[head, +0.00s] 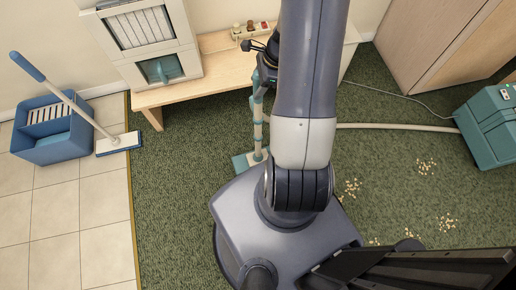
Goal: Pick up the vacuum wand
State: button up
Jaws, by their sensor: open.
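The vacuum wand (258,128) is a pale tube with teal joints, standing nearly upright on the green carpet just left of my arm. Its flat teal floor head (249,160) rests on the carpet near my base. The upper end of the wand is partly hidden by dark parts and my arm. My gripper (264,62) shows only in part beside my arm, near the upper end of the wand. It is open; I cannot tell whether it touches the wand.
A teal vacuum body (488,128) with a pale hose (395,127) is at right. Crumbs (426,167) lie on the carpet. A blue bucket (52,135) and mop (118,144) are left.

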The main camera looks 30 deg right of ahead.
jog(key=shift+c, duration=0.5)
grip_shut()
jog(key=shift+r, duration=0.1)
